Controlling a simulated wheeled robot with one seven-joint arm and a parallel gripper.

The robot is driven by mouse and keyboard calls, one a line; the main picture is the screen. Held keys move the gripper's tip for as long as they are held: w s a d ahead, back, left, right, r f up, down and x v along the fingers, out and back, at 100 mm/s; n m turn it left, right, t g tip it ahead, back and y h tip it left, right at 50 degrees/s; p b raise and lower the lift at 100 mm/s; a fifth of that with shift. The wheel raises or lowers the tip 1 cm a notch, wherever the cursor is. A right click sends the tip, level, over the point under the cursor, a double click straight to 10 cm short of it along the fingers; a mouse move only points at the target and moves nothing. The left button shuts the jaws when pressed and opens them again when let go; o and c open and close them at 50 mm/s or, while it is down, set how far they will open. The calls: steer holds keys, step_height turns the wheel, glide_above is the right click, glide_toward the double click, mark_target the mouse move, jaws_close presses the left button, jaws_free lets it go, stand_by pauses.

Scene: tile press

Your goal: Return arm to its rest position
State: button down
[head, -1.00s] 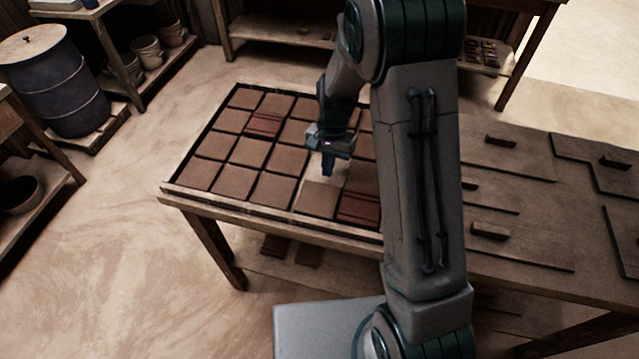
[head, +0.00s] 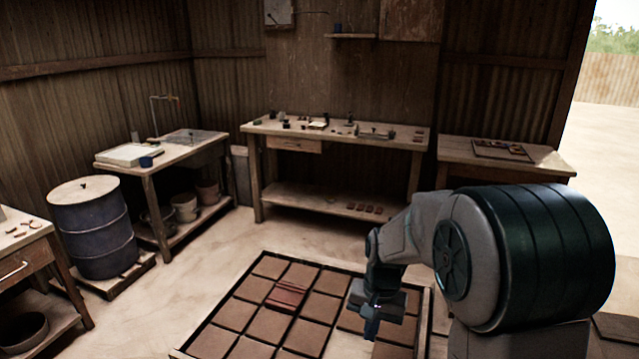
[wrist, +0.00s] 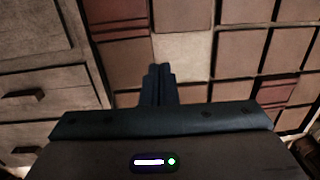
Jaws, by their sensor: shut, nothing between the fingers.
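My gripper (head: 372,328) is over the right part of the tile tray (head: 214,318) in the head view, shut and empty. My arm is bent, with its large elbow joint at the right. The tray holds rows of square brown tiles. A darker red ridged tile (head: 287,296) lies among them. In the wrist view, the gripper's closed fingers (wrist: 158,82) point toward the tiles. A pale square (wrist: 184,58) shows just beyond the fingertips. Red ridged tiles show at the upper left (wrist: 118,18) and at the right (wrist: 278,92). The near part of the tray is cut off in the head view.
A blue barrel (head: 92,232) stands at the left beside a bench (head: 170,150) with buckets below. A workbench (head: 340,137) with small tools stands at the back wall, and a side table (head: 540,165) at the right. Wooden boards with handles (wrist: 22,95) lie beside the tray. Floor is open between them.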

steer(key=s+d+r+n+t, duration=0.1)
steer(key=s+r, duration=0.3)
steer(key=s, duration=0.4)
steer(key=s+d+r+n+t+h, duration=0.1)
steer(key=s+d+r+n+t, duration=0.1)
steer(key=s+r, duration=0.3)
steer(key=s+d, duration=0.1)
steer(key=s, duration=0.3)
steer(key=shift+s+n, duration=0.2)
steer(key=shift+n, duration=0.2)
